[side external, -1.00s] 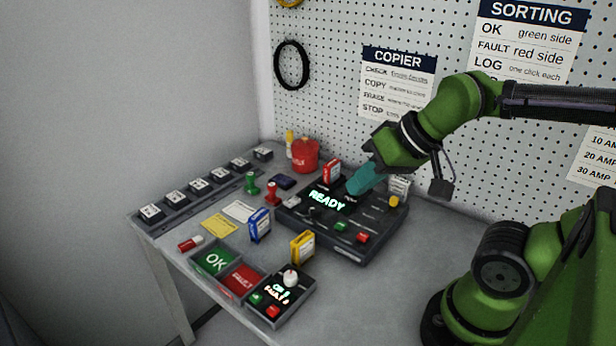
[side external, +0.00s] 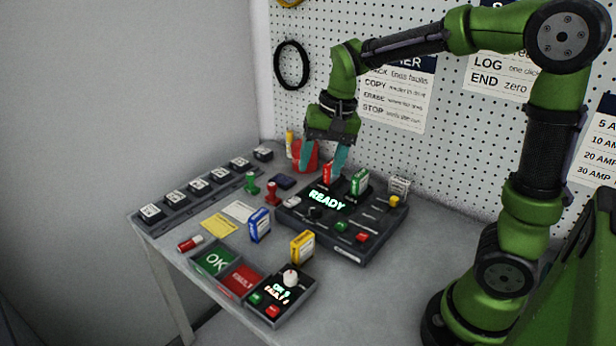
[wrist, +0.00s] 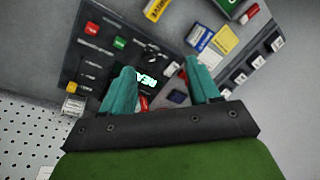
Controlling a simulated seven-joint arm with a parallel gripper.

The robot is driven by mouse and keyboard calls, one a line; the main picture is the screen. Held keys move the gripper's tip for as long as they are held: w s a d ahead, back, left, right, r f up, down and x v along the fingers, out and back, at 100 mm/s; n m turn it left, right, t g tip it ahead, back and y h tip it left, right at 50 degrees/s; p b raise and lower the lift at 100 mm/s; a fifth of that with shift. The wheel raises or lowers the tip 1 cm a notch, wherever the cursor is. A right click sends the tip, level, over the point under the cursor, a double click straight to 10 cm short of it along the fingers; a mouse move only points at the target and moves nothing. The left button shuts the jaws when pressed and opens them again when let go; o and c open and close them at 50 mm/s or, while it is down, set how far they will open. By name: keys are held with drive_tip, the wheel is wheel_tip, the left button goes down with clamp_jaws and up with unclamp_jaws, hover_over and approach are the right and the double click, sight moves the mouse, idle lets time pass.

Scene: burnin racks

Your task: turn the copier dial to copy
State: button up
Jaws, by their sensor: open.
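The copier (side external: 290,217) is a dark panel with a lit READY display (side external: 327,200); it fills the upper left of the wrist view (wrist: 72,62). Its black dial (side external: 315,213) sits just in front of the display and also shows in the wrist view (wrist: 152,53). Its pointer is too small to read. A red cartridge (side external: 328,174) and a green cartridge (side external: 360,181) stand upright at the copier's back edge. My gripper (side external: 323,162) is open and empty above the back left of the copier, its teal fingers pointing down, apart from the dial. One finger partly covers the display in the wrist view.
Green (side external: 341,226) and red (side external: 361,238) buttons and a yellow knob (side external: 394,201) are on the copier. A red canister (side external: 310,168) stands behind it. Red (side external: 271,195) and green (side external: 252,186) stamp-like pieces and a blue cartridge (side external: 259,225) stand to its left.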

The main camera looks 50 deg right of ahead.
sight(316, 208)
drive_tip(key=w+d+m+g+h, duration=0.1)
drive_tip(key=w+d+m+g, duration=0.2)
drive_tip(key=w+d+m, duration=0.3)
drive_tip(key=shift+m, duration=0.6)
drive_tip(key=f, duration=1.1)
drive_tip(key=s+a+f, duration=0.1)
drive_tip(key=f, duration=0.4)
drive_tip(key=shift+f, duration=0.35)
drive_tip(key=shift+c, duration=0.2)
drive_tip(key=c, duration=1)
